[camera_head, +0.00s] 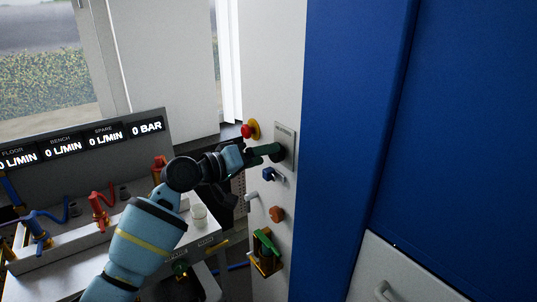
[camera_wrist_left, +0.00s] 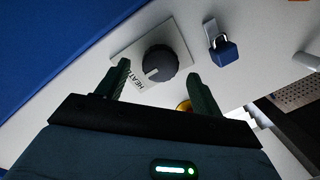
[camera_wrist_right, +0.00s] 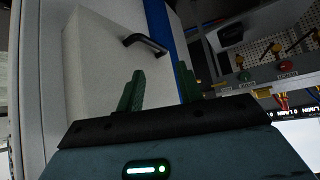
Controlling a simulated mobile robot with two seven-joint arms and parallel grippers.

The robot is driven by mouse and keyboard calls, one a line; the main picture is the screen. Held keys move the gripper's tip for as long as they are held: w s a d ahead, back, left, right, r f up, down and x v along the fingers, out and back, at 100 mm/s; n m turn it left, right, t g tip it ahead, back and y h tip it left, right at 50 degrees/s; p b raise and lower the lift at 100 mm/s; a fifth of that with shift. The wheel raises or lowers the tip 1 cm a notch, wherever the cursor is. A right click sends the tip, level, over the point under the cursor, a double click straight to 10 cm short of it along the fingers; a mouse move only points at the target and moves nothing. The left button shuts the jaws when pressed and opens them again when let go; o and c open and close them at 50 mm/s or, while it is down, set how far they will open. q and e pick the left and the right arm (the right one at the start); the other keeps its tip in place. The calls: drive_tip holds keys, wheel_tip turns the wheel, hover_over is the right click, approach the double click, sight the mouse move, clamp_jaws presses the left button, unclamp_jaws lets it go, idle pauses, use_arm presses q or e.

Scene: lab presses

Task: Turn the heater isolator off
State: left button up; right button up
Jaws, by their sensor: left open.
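The heater isolator is a dark round knob (camera_wrist_left: 160,65) on a light plate (camera_wrist_left: 122,50) lettered "HEATE…" in the left wrist view. A white mark on the knob points toward the lower left of that view. In the head view the plate (camera_head: 286,141) is on the white panel, and the fingers hide most of the knob. My left gripper (camera_head: 268,152) is at the plate, open, with one finger on each side of the knob in the left wrist view. I cannot tell whether they touch it. My right gripper (camera_wrist_right: 160,75) is open and empty, away from the panel.
A red button on yellow (camera_head: 248,131) sits just left of the plate. A blue padlock (camera_head: 268,174), an orange knob (camera_head: 277,214) and a green-handled valve (camera_head: 266,242) are below. A bench with display readouts (camera_head: 80,145) stands left. A blue cabinet (camera_head: 350,120) stands right.

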use_arm(q)
drive_tip(key=shift+v, duration=2.5)
drive_tip(key=s+a+f+n+y, duration=0.15)
drive_tip(key=s+f, duration=0.35)
drive_tip(key=f, duration=0.6)
drive_tip(key=s+a+f+t+y, duration=0.1)
drive_tip(key=s+a+f+y, duration=0.2)
drive_tip(key=f, duration=0.7)
drive_tip(key=s+a+f+n+y, duration=0.1)
drive_tip(key=s+f+y, duration=0.1)
drive_tip(key=s+f, duration=0.65)
drive_tip(key=s+a+f+m+y, duration=0.1)
drive_tip(key=s+a+f, duration=0.1)
drive_tip(key=s+f, duration=0.3)
drive_tip(key=s+a+f+m+g+y, duration=0.1)
drive_tip(key=s+f, duration=0.4)
drive_tip(key=s, duration=0.8)
drive_tip(key=s+a+f+m+g+y, duration=0.1)
drive_tip(key=s+a+f+y, duration=0.2)
drive_tip(key=s, duration=0.6)
wheel_tip(320, 180, down, 3)
drive_tip(key=shift+a+r, duration=0.2)
drive_tip(key=shift+a, duration=0.9)
drive_tip(key=shift+c, duration=0.5)
